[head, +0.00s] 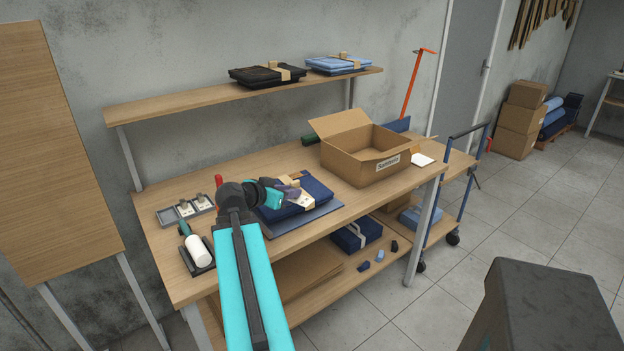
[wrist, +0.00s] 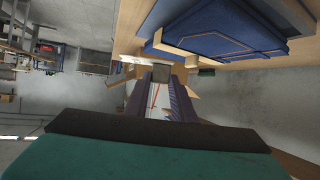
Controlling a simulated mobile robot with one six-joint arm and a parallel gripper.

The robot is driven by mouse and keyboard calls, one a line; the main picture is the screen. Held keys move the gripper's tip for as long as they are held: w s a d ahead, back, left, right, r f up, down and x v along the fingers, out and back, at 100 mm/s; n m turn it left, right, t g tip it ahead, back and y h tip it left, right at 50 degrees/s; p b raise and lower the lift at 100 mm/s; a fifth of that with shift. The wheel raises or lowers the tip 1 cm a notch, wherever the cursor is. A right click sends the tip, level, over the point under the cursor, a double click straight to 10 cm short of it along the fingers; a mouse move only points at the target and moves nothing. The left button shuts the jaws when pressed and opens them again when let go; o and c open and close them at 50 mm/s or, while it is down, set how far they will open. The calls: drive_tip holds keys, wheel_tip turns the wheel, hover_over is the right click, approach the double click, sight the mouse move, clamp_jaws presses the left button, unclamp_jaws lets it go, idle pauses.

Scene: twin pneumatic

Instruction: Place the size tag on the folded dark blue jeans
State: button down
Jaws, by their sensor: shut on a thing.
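The folded dark blue jeans (head: 318,190) lie on a grey mat (head: 300,222) on the workbench, with a tan band around them. They also show at the top of the wrist view (wrist: 225,30). My gripper (head: 292,192) is over the jeans' left part, its purple jaws shut on the size tag. In the wrist view the tag's grey grip block (wrist: 160,72) sits between the jaw tips (wrist: 160,82), and its pale card shows beyond. Whether the tag touches the jeans or the band cannot be told.
A grey tray (head: 162,217) with other tags stands at the bench's left, near a white roller (head: 199,251). An open cardboard box (head: 345,163) stands at the right, beside a white card (head: 421,160). Folded garments (head: 268,76) lie on the shelf above.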

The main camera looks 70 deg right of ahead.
drive_tip(key=shift+s+d+r+p, duration=0.15)
drive_tip(key=shift+d+p, duration=0.25)
drive_tip(key=shift+p, duration=0.6)
drive_tip(key=p, duration=0.4)
hover_over(312, 193)
drive_tip(key=a, duration=0.1)
drive_tip(key=shift+w+a+f, duration=0.15)
drive_tip(key=shift+w+f, duration=0.05)
drive_tip(key=shift+f, duration=0.6)
drive_tip(key=shift+d+p, duration=0.3)
drive_tip(key=shift+d, duration=0.4)
drive_tip(key=shift+s+f+p, duration=0.15)
drive_tip(key=shift+f+p, duration=0.7)
drive_tip(key=shift+f, duration=0.95)
drive_tip(key=shift+f, duration=0.15)
drive_tip(key=c, duration=1.5)
unclamp_jaws()
